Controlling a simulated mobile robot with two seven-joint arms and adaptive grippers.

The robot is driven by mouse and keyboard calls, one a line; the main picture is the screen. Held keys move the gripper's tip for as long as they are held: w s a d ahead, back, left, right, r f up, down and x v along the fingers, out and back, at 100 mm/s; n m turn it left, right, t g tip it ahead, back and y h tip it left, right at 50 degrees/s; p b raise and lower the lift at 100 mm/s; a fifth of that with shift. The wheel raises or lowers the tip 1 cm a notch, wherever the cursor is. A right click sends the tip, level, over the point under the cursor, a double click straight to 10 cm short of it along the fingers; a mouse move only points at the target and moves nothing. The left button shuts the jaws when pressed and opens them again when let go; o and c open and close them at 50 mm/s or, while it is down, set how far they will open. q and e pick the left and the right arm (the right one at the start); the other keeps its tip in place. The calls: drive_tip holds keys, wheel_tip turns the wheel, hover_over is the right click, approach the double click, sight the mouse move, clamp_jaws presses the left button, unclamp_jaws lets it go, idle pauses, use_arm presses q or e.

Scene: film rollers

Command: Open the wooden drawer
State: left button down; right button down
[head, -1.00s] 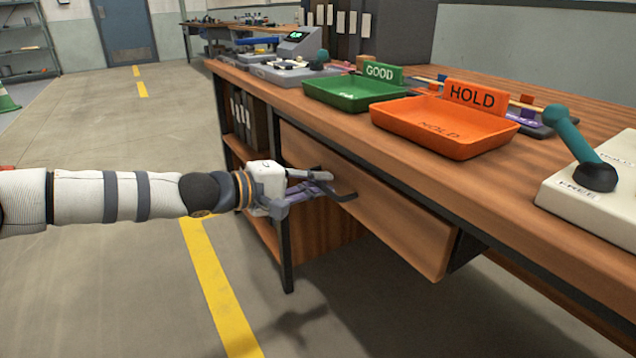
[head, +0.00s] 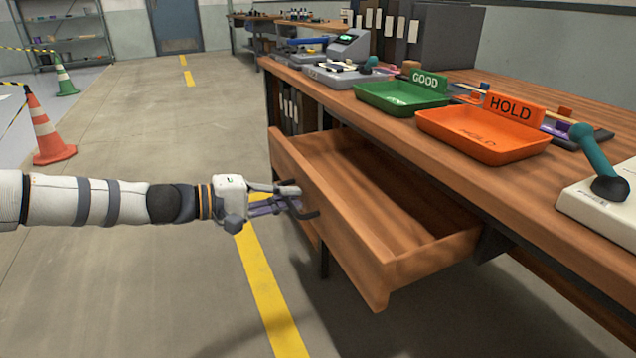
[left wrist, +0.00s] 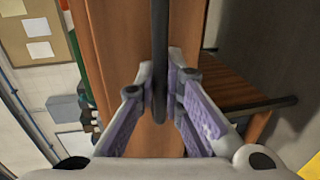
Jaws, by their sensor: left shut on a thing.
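The wooden drawer (head: 388,272) stands well out from under the bench top in the head view, and its inside shows empty. Its front panel also shows in the left wrist view (left wrist: 112,40). A dark bar handle (head: 309,214) is on the drawer front, and it runs between my fingers in the left wrist view (left wrist: 160,40). My left gripper (head: 290,200) is shut on the handle, with its purple-padded fingers on either side of it (left wrist: 161,88). My right gripper is not in view.
On the wooden bench (head: 560,185) stand a green GOOD tray (head: 400,103), an orange HOLD tray (head: 490,150) and a pale device with a teal lever (head: 597,150). Binders (head: 292,110) fill a shelf beside the drawer. The floor on the left is clear up to a traffic cone (head: 50,135).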

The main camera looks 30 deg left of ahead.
use_arm(q)
drive_tip(key=f+p+v, duration=0.1)
drive_tip(key=v, duration=0.5)
drive_tip(key=shift+s+f, duration=0.1)
drive_tip(key=shift+f, duration=0.05)
drive_tip(key=c, duration=2)
unclamp_jaws()
drive_tip(key=shift+o, duration=0.2)
drive_tip(key=v, duration=1.2)
